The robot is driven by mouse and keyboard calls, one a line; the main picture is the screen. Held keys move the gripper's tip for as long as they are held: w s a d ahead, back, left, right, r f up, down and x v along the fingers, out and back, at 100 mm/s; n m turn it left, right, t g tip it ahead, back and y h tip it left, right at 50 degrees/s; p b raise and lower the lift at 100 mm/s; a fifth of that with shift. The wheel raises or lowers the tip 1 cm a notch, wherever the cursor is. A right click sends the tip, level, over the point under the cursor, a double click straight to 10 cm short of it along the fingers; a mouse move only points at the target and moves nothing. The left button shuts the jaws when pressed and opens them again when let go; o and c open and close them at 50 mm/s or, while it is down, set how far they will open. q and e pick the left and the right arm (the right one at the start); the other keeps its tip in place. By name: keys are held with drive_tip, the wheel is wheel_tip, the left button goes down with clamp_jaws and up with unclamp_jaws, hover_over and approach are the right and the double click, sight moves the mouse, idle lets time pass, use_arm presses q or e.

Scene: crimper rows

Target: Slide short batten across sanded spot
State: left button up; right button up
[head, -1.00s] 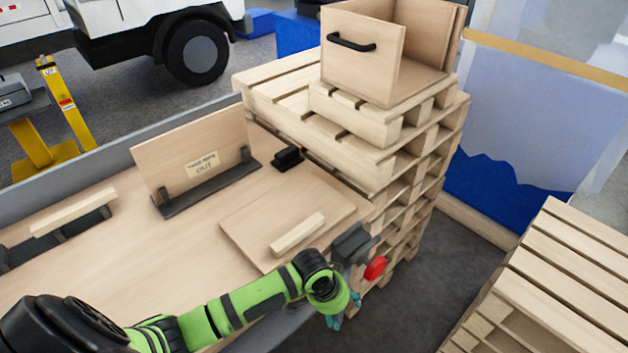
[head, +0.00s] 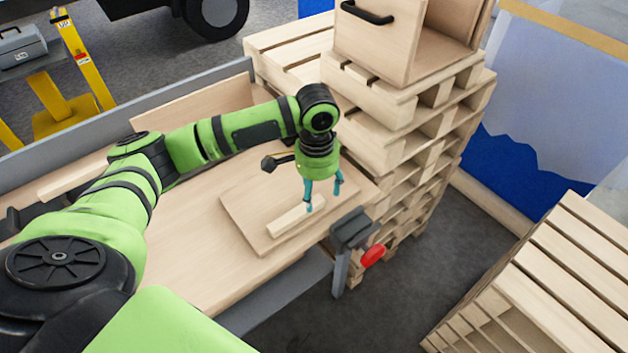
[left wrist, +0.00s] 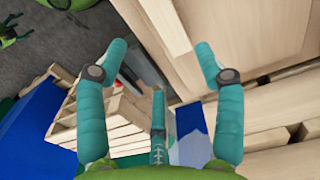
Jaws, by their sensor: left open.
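A short batten (head: 297,216), a pale wooden bar, lies on a square wooden panel (head: 246,209) on the bench. In the left wrist view the batten (left wrist: 166,25) shows at the top, beyond the fingers. My left gripper (head: 323,196) points down by the batten's right end, its teal fingers spread and empty. One fingertip overlaps the batten's end in the head view; I cannot tell whether they touch. In the left wrist view the open fingers of the gripper (left wrist: 162,62) frame the panel's edge. I cannot make out a sanded spot.
A grey clamp (head: 351,229) with a red handle (head: 373,256) sits at the bench's front corner. Stacked pallets (head: 385,150) carry an open wooden box (head: 375,40) behind. Another batten (head: 72,180) lies at the left. Bare bench (head: 205,285) lies left of the panel.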

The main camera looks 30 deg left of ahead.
sight(314, 205)
use_arm(q)
drive_tip(key=shift+w+a+r, duration=0.2)
drive_tip(key=shift+a+r, duration=0.15)
drive_tip(key=shift+a, duration=0.15)
drive_tip(key=shift+a+f, duration=0.1)
wheel_tip(314, 205, down, 7)
drive_tip(key=shift+s+r+p, duration=0.1)
drive_tip(key=shift+r+p, duration=0.05)
drive_tip(key=shift+p, duration=0.55)
use_arm(e)
drive_tip(key=shift+w+r, duration=0.55)
drive_tip(key=shift+r, duration=0.15)
use_arm(q)
drive_tip(key=c, duration=1.2)
drive_tip(key=shift+c, duration=0.3)
use_arm(e)
drive_tip(key=shift+d, duration=0.1)
